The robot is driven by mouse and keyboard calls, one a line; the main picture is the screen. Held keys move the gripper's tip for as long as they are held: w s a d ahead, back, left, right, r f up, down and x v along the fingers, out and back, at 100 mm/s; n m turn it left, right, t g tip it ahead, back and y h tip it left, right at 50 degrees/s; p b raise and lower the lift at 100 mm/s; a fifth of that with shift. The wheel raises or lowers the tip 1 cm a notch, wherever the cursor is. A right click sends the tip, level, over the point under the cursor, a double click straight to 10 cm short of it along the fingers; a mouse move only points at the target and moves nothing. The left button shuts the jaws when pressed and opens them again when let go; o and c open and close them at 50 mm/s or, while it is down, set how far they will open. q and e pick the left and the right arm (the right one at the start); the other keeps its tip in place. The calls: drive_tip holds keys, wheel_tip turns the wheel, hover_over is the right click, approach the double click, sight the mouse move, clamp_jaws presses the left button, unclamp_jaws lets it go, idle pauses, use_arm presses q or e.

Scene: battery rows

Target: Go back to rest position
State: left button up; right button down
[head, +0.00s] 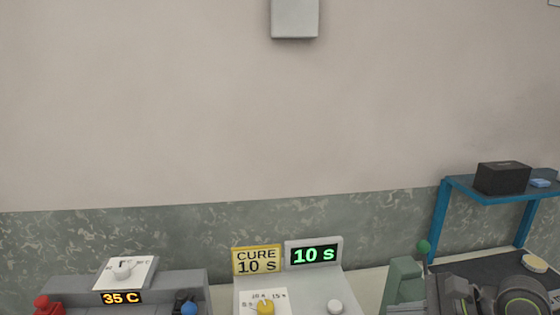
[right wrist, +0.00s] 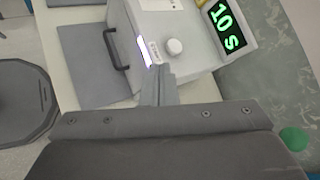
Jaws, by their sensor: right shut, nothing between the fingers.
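My right gripper (right wrist: 159,82) shows in the right wrist view with its fingers together and nothing between them. Its tips are in front of the light grey timer box (right wrist: 176,36), near a lit strip on its front; I cannot tell whether they touch. Part of my right arm fills the lower right corner there. My left gripper is out of view.
A yellow "CURE 10 S" sign (head: 257,260) stands by the display. A grey unit (head: 190,282) reading "35 C" is at left, with a red knob (head: 46,304) and a blue one (head: 187,307). A blue shelf (head: 455,187) holds a black box (head: 503,178) at right.

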drive_tip(key=s+a+r+m+t+y, duration=0.3)
drive_tip(key=a+r+m+y, duration=0.2)
drive_tip(key=r+m+y, duration=0.15)
drive_tip(key=d+r+m+t, duration=0.4)
drive_tip(key=m+t, duration=0.4)
drive_tip(key=m, duration=0.2)
drive_tip(key=d+f+m+t+h, duration=0.5)
drive_tip(key=d+m+h, duration=0.5)
drive_tip(key=m+h, duration=0.9)
drive_tip(key=s+d+f+m+g+h, duration=0.35)
drive_tip(key=d+f+m+g, duration=0.2)
drive_tip(key=f+m, duration=0.6)
drive_tip(key=s+a+f+m+g+y, duration=0.2)
drive_tip(key=s+a+f+m+g, duration=0.15)
drive_tip(key=s+f+g, duration=0.4)
drive_tip(key=s+a+f+m+g+y, duration=0.3)
drive_tip(key=s+f+m+g, duration=0.15)
drive_tip(key=s+f, duration=0.55)
wheel_tip(320, 180, down, 26)
drive_tip(key=s+d+g, duration=0.2)
drive_tip(key=g, duration=0.1)
drive_tip(key=s+a+f, duration=0.2)
drive_tip(key=s+f, duration=1.1)
drive_tip(key=s, duration=0.1)
drive_tip(key=shift+s+f+y, duration=0.2)
drive_tip(key=shift+f+y, duration=0.15)
drive_tip(key=shift+y, duration=0.05)
